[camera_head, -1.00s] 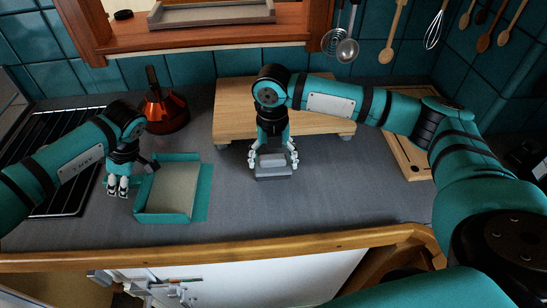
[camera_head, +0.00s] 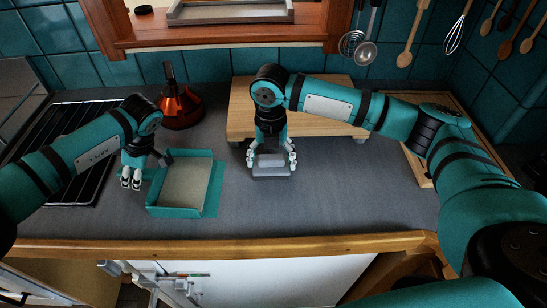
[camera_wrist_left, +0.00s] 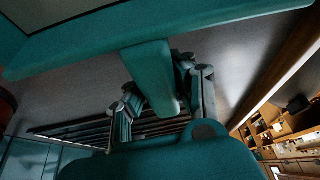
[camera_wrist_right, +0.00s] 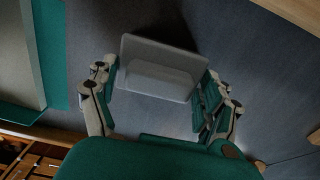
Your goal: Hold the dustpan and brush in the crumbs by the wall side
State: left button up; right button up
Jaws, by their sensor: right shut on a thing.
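The teal dustpan (camera_head: 213,188) lies on the grey counter, left of centre in the head view. My left gripper (camera_head: 132,180) is at its left side; in the left wrist view its fingers straddle the teal handle (camera_wrist_left: 155,75), but how tightly is unclear. My right gripper (camera_head: 271,160) is shut on the grey block-shaped brush (camera_head: 271,172), held low at the counter to the right of the dustpan with a gap between them. In the right wrist view the brush (camera_wrist_right: 158,68) sits between the fingers. No crumbs can be made out.
A wooden board (camera_head: 315,122) stands behind my right gripper, near the tiled wall. A red-orange pot (camera_head: 180,108) stands behind the dustpan. A black stove grate (camera_head: 75,140) is at left.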

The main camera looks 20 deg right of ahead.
aim_at(257, 164)
jog(key=shift+w+a, duration=0.35)
jog(key=shift+a, duration=0.5)
jog(key=shift+w+a, duration=0.3)
jog(key=shift+a, duration=0.5)
jog(key=shift+w+a, duration=0.35)
jog(key=shift+a, duration=0.45)
jog(key=shift+w+a, duration=0.35)
jog(key=shift+a, duration=0.45)
notch_tip(257, 164, up, 7)
